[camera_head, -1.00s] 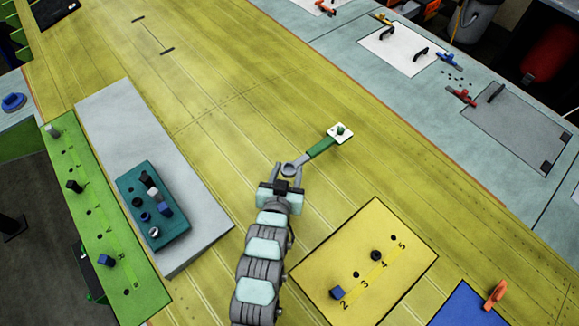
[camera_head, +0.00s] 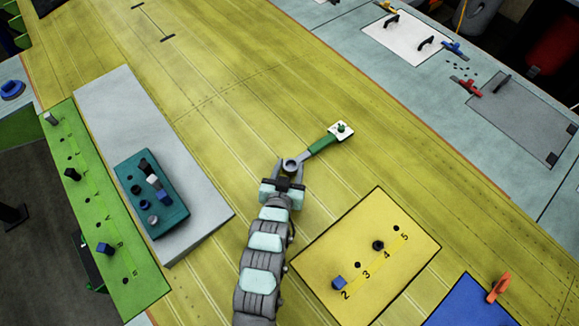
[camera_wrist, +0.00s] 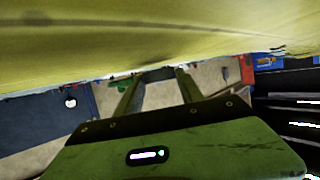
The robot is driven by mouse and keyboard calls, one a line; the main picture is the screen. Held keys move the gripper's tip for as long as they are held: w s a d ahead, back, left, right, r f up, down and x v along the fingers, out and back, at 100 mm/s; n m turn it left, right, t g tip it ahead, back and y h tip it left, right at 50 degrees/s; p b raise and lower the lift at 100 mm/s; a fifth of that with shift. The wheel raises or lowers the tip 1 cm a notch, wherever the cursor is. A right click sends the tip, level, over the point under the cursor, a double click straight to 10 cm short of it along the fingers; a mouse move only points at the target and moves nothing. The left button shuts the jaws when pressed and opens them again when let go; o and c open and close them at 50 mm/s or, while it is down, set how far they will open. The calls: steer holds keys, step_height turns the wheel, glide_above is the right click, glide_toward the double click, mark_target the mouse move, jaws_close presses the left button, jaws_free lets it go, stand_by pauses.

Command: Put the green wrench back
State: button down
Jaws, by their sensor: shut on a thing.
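The green wrench (camera_head: 322,145) has a grey ring end, a green handle and, at its far end, a white square plate (camera_head: 343,128) with a green knob on it. My gripper (camera_head: 290,168) is shut on the grey ring end, and the handle points away to the upper right. I cannot tell whether the wrench touches the yellow-green wing skin or hangs just above it. In the wrist view my two fingers (camera_wrist: 159,88) have a grey piece between them, and the handle cannot be made out clearly.
A teal block with pegs (camera_head: 178,216) sits on a grey board (camera_head: 108,105) at left, beside a green numbered strip (camera_head: 95,205). A yellow numbered panel (camera_head: 340,235) lies at lower right, near a blue panel (camera_head: 465,308) with an orange clamp (camera_head: 498,288). The wing skin beyond the wrench is clear.

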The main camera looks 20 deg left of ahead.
mark_target(289, 175)
steer(key=shift+f+b, duration=0.35)
steer(key=shift+f, duration=0.25)
steer(key=shift+s+f+b, duration=0.15)
steer(key=shift+f, duration=0.4)
steer(key=shift+s+f+b, duration=0.15)
steer(key=shift+f, duration=0.4)
steer(key=c, duration=1.2)
jaws_free()
steer(key=shift+f, duration=0.15)
steer(key=o, duration=0.5)
steer(key=shift+s+f, duration=0.15)
steer(key=shift+f, duration=0.35)
steer(key=shift+o, duration=0.2)
steer(key=shift+r+b, duration=0.4)
steer(key=shift+r, duration=0.05)
steer(key=v, duration=0.3)
steer(key=r+p+v, duration=0.1)
steer(key=v, duration=0.2)
steer(key=r+v, duration=0.1)
steer(key=v, duration=0.2)
steer(key=shift+d+r+p, duration=0.1)
steer(key=shift+r+p, duration=0.05)
steer(key=shift+p, duration=0.25)
steer(key=shift+s+d+r+p, duration=0.15)
steer(key=shift+s+r+p, duration=0.3)
steer(key=shift+r+p, duration=0.1)
